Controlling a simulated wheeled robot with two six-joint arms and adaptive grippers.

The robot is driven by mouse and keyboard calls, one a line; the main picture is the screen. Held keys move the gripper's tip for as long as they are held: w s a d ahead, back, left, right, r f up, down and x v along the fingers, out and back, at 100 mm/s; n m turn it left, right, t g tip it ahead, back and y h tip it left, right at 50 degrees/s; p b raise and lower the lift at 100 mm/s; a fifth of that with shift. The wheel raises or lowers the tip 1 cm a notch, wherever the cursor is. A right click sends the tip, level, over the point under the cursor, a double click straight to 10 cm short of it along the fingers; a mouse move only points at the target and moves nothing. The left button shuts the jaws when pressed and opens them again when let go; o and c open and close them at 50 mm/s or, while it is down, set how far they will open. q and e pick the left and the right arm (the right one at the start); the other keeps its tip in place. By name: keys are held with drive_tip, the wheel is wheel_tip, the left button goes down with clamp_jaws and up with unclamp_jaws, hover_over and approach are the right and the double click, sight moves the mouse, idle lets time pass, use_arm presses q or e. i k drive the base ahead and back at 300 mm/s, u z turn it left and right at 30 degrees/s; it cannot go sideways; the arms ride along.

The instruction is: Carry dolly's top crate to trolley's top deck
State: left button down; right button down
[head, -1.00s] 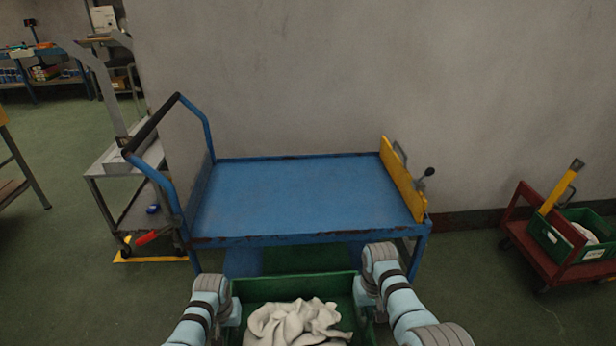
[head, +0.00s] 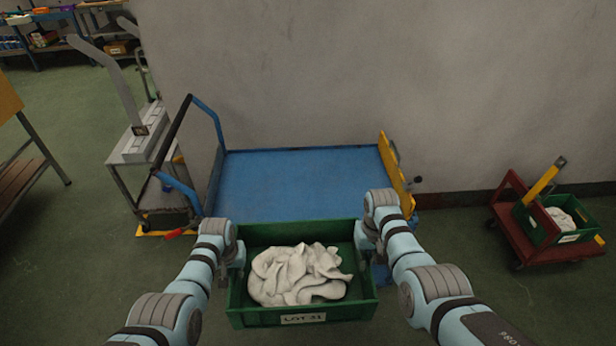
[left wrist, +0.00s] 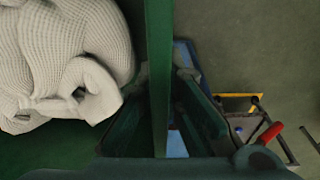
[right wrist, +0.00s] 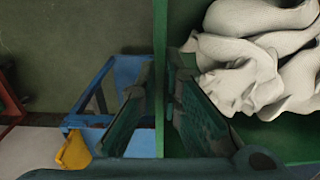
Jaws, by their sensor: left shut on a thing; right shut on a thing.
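In the head view, arm links partly hide both grippers. The trolley (head: 300,183) has a bare blue top deck just beyond the crate. The crate's far edge overlaps the deck's near edge in the picture. The red dolly (head: 513,208) stands on the floor at the right, with another green crate (head: 540,232) on it.
The trolley has a dark push handle (head: 172,132) at its left and a yellow end board (head: 392,165) at its right. A wall (head: 360,80) stands behind it. A grey cart (head: 150,148) is left of the trolley. The top deck is clear.

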sight(299, 185)
drive_tip(key=i, duration=1.45)
